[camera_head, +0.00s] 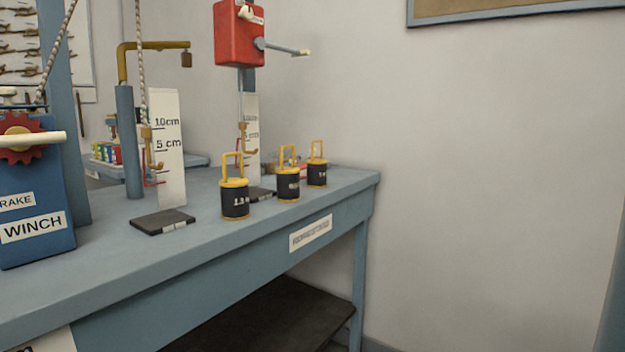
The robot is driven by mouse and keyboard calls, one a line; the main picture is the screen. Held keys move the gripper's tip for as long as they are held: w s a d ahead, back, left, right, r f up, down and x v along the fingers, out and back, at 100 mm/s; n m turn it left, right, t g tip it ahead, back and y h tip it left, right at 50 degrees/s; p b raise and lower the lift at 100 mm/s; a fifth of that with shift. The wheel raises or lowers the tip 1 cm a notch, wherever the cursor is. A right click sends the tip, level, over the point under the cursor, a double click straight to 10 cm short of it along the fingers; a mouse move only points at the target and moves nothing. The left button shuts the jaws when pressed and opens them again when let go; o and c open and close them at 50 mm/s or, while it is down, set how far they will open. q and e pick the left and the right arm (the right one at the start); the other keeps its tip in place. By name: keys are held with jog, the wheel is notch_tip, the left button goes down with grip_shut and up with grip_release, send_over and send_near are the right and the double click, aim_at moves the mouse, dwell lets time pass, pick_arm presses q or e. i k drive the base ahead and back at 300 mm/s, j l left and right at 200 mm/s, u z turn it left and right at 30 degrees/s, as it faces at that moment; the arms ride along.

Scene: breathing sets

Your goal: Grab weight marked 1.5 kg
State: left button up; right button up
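Three black weights with yellow tops and yellow loop handles stand upright near the front right edge of the blue-grey bench (215,262). The nearest and largest weight (235,205) has a white marking that seems to begin with 1; the rest is too small to read surely. The middle weight (288,188) and the farthest, smallest weight (317,176) have markings I cannot read. The weights stand apart from each other. Neither of my grippers is in view.
A blue winch box (35,190) stands at the left. A white scale board (168,150) on a dark base and hanging hooks stand left of the weights. A red box with a crank (240,32) is above. The bench's right end borders clear wall space.

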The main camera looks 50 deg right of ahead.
aim_at(234, 198)
jog(key=l, duration=3.25)
jog(key=i, duration=0.05)
